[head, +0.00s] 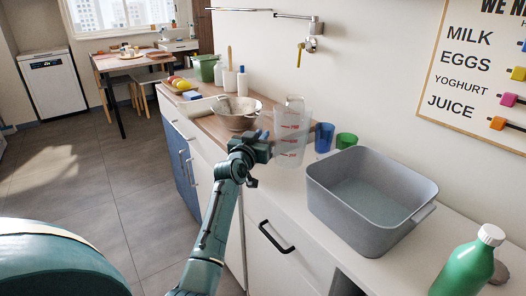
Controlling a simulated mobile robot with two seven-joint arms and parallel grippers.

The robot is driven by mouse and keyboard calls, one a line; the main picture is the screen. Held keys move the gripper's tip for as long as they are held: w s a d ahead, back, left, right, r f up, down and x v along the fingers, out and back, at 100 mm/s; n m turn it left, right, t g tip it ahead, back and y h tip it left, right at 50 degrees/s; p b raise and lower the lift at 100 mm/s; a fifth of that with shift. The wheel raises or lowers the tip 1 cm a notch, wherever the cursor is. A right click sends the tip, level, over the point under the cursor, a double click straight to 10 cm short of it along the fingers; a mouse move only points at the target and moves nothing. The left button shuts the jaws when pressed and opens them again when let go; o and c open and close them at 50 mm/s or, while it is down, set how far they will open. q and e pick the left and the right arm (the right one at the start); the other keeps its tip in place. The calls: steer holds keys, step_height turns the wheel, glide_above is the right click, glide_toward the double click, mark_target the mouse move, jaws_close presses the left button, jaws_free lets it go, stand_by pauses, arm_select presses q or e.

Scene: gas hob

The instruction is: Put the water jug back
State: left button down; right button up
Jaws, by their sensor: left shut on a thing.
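The water jug (293,138) is a clear measuring jug with red marks on its side. It is upright, above or at the front edge of the wooden worktop. My left gripper (265,145) reaches it from the left and is shut on it. The gripper hides the part of the jug that it grips, and I cannot tell whether the jug's base touches anything. My right gripper is not in view.
A grey tub (375,195) stands right of the jug on the white counter. A blue cup (324,137) and a green cup (346,141) stand just behind. A metal colander (237,113) is to the left. A green bottle (466,265) stands at the front right.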

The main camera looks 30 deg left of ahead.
arm_select(q)
step_height(320, 180, down, 3)
steer(key=shift+f+b, duration=0.1)
steer(key=shift+b, duration=0.2)
steer(key=shift+f, duration=0.25)
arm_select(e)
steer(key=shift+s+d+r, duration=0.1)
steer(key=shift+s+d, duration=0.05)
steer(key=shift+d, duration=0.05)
arm_select(q)
steer(key=shift+f, duration=0.15)
steer(key=c, duration=1.5)
jaws_free()
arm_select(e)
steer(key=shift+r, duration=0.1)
